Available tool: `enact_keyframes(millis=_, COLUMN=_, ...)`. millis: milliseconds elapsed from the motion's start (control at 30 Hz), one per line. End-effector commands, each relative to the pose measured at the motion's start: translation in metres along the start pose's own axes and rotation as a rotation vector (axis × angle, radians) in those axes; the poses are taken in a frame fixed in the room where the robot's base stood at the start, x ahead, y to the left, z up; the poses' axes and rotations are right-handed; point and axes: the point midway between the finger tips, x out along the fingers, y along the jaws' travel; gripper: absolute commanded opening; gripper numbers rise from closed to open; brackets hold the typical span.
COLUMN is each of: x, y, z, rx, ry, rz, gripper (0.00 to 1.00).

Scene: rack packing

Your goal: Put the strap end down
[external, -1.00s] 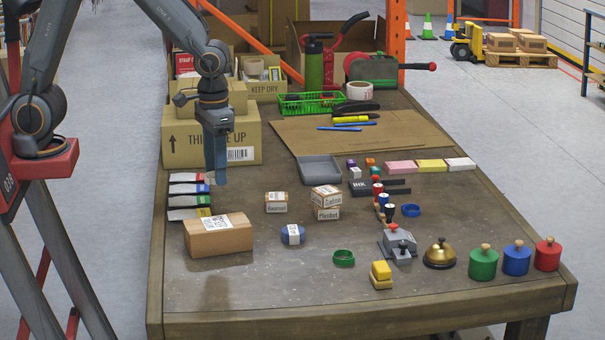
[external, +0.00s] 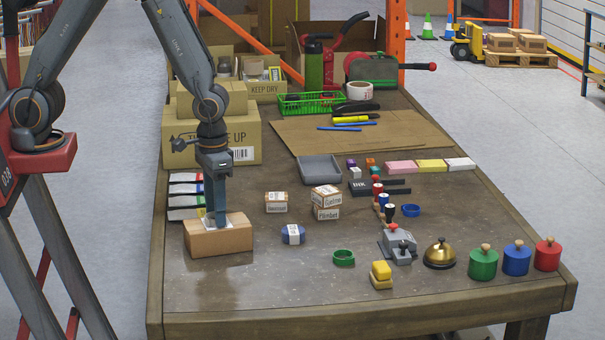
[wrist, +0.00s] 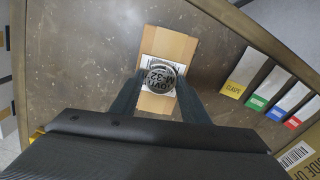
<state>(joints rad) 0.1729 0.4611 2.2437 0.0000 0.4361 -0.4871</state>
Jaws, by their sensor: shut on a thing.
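My gripper (external: 219,222) points down over the cardboard box (external: 230,240) at the table's front left. In the wrist view, my gripper (wrist: 159,84) has its fingers on either side of a small round thing (wrist: 160,76) with a pale rim and dark print, and is shut on it. The round thing is over the box (wrist: 178,45), with part of a white label showing around it. I cannot tell whether it touches the box top. No strap end can be made out in either view.
Several coloured label packs (external: 188,202) lie behind the box. A blue-banded roll (external: 292,234) and small cartons (external: 326,199) stand to its right. A large carton (external: 245,140) stands behind. The tabletop in front of the box is clear.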

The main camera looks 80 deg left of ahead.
Motion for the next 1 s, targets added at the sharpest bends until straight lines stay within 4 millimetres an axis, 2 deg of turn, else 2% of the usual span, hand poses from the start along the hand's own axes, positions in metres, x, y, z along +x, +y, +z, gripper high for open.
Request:
enact_keyframes(millis=267, x=0.003, y=0.0, z=0.0, rx=0.0, ry=-0.001, rz=0.0, gripper=0.21)
enact_keyframes(millis=300, x=0.003, y=0.0, z=0.0, rx=0.0, ry=0.0, rz=0.0, gripper=0.46)
enact_keyframes(millis=400, x=0.003, y=0.0, z=0.0, rx=0.0, ry=0.0, rz=0.0, gripper=0.6)
enact_keyframes(millis=767, x=-0.002, y=0.0, z=0.0, rx=0.0, ry=0.001, rz=0.0, gripper=0.6)
enact_keyframes(millis=867, x=-0.01, y=0.001, z=-0.001, rx=0.0, ry=0.002, rz=0.001, gripper=0.6)
enact_keyframes(millis=1000, x=-0.031, y=0.001, z=-0.002, rx=0.0, ry=0.005, rz=0.002, gripper=0.6)
